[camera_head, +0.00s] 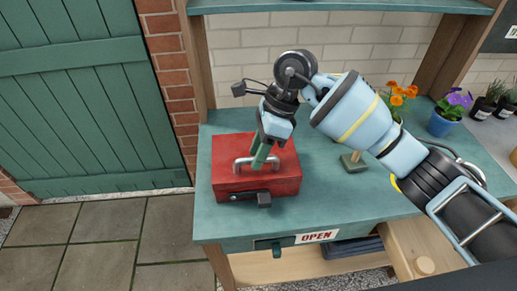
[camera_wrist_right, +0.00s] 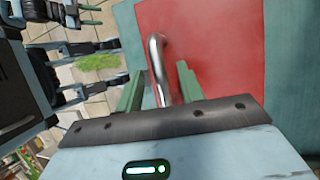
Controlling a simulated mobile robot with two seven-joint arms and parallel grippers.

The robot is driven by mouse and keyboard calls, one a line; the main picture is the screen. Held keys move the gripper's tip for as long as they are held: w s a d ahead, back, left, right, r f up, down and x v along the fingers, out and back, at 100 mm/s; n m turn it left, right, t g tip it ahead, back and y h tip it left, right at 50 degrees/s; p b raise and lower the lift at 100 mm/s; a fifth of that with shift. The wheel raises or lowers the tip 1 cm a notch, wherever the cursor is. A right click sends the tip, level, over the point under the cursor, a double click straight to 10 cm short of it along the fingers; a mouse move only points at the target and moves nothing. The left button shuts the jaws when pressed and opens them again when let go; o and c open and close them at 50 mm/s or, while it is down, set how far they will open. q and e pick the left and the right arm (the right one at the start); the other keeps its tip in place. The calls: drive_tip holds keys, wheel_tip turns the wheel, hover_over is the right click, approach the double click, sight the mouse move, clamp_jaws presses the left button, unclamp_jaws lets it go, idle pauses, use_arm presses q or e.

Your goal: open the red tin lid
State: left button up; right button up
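The red tin (camera_head: 228,180) stands shut on the teal bench. A metal arched handle (camera_head: 243,160) sits on its lid, and a dark bar with a small block (camera_head: 264,199) is at its front. My right gripper (camera_head: 262,158) points down at the lid beside the handle. In the right wrist view, the handle (camera_wrist_right: 157,60) passes between the two green fingers of my right gripper (camera_wrist_right: 160,85). The fingers are apart, with a visible gap to the handle on the left finger's side. The red lid (camera_wrist_right: 215,45) fills the area behind. My left gripper cannot be made out.
A wooden-handled thing with a dark green foot (camera_head: 354,163) stands there. Orange flowers (camera_head: 398,95) and a blue pot of purple flowers (camera_head: 441,122) stand further right. An OPEN sign (camera_head: 317,236) is on the bench front.

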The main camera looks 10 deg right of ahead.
clamp_jaws()
drive_tip(key=shift+r, duration=0.1)
